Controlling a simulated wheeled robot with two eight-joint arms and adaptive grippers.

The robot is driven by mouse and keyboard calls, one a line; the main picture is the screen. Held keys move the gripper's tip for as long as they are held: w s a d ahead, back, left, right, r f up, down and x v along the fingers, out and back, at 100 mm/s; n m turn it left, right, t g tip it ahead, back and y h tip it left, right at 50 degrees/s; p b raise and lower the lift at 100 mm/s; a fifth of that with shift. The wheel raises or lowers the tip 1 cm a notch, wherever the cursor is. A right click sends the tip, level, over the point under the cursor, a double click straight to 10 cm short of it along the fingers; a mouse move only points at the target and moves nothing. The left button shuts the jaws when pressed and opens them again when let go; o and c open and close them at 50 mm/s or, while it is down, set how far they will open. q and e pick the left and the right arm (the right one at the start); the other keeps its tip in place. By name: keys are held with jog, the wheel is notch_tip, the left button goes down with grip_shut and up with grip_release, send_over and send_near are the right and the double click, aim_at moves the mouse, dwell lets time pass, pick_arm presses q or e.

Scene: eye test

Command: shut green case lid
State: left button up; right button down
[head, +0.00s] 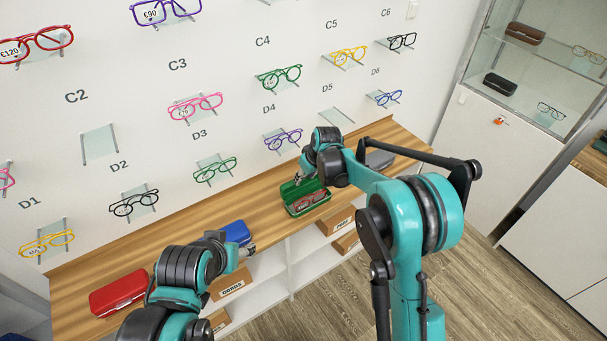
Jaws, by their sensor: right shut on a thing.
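The green case (293,208) lies open on the wooden counter, its lid (292,188) raised at the back. Glasses with red frames (309,200) lie inside it. My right gripper (299,178) reaches down at the lid's upper edge and appears shut on it; its fingertips are small and partly hidden. My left gripper (247,249) is in front of the blue case, left of the green case and apart from it. Its fingers are too small to tell whether they are open.
A blue case (237,232) and a red case (118,292) lie on the counter (180,255) to the left. A grey case (378,159) is partly behind my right arm. Cardboard boxes (336,221) sit on shelves below. Glasses hang on the wall behind. A glass cabinet (540,75) stands right.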

jog(key=shift+s+d+f, duration=0.25)
jog(key=shift+s+d, duration=0.1)
jog(key=shift+s, duration=0.2)
jog(key=shift+s+d+f, duration=0.2)
jog(key=shift+s+d, duration=0.15)
jog(key=shift+s, duration=0.15)
